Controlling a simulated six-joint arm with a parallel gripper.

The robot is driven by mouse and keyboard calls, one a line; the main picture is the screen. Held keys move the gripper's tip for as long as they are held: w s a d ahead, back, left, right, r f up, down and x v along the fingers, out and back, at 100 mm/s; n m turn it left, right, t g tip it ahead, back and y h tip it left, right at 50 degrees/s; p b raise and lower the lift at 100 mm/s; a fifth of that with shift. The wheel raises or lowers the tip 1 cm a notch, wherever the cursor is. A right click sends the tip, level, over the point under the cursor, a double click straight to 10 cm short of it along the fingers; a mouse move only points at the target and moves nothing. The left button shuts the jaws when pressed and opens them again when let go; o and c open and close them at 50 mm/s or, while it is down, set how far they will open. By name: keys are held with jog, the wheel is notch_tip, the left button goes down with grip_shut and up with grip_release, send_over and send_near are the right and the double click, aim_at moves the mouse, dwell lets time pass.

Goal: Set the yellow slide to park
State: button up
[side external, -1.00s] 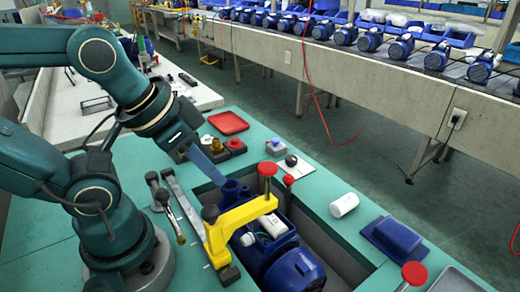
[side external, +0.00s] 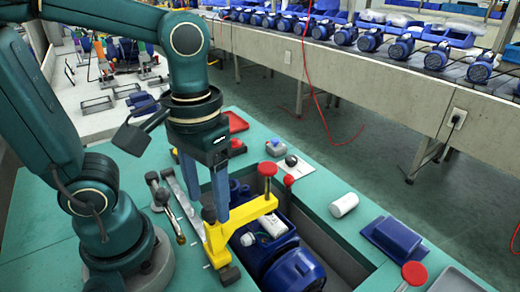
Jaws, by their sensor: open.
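The yellow slide (side external: 243,212) is an angled yellow piece. Its near end sits on a grey metal rail (side external: 180,196), and its arm reaches right across the recess by the blue pump (side external: 291,266). A dark knob (side external: 209,214) stands on its near end. A red-topped post (side external: 267,170) stands at its far end. My gripper (side external: 207,203) points straight down with its two blue fingers open, the tips close around or just in front of the dark knob. I cannot tell whether they touch it. The fingers hide part of the rail and pump. No park mark is readable.
A lever with a brass tip (side external: 166,204) lies left of the rail. A white cylinder (side external: 344,205), a blue tray (side external: 394,238) and another red knob (side external: 414,273) are to the right. A red tray (side external: 237,122) is behind my gripper.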

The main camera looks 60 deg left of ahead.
aim_at(241, 221)
jog(key=shift+f, duration=1.35)
grip_shut()
dwell(0.5)
